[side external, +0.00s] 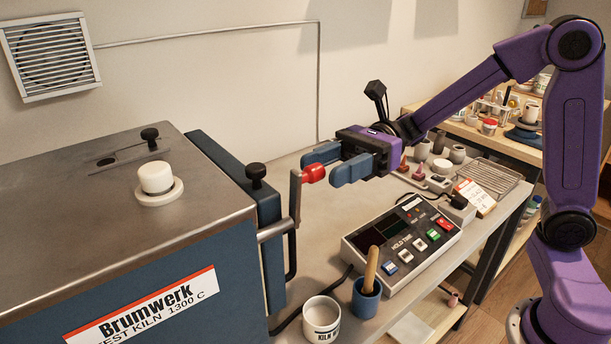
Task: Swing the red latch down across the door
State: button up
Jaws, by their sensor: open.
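The red latch grip (313,173) sits at the top of a grey metal latch arm (295,200) that stands roughly upright beside the kiln door (270,250). The dark blue door is on the right side of the kiln (200,270) and looks closed, seen nearly edge-on. My gripper (326,167) is open, with its blue fingers pointing left toward the red grip. The grip is at or between the fingertips; I cannot tell if they touch it. The near finger hides part of the space between the fingers.
A control box (402,240) with coloured buttons lies below my gripper. A white cup (321,318) and a blue pot with a wooden handle (366,298) stand at the front. Small pots (440,165) and a wire rack (492,178) are at the right.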

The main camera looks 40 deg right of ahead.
aim_at(305, 172)
jog(key=shift+s+a, duration=0.1)
jog(key=shift+a, duration=2.35)
grip_shut()
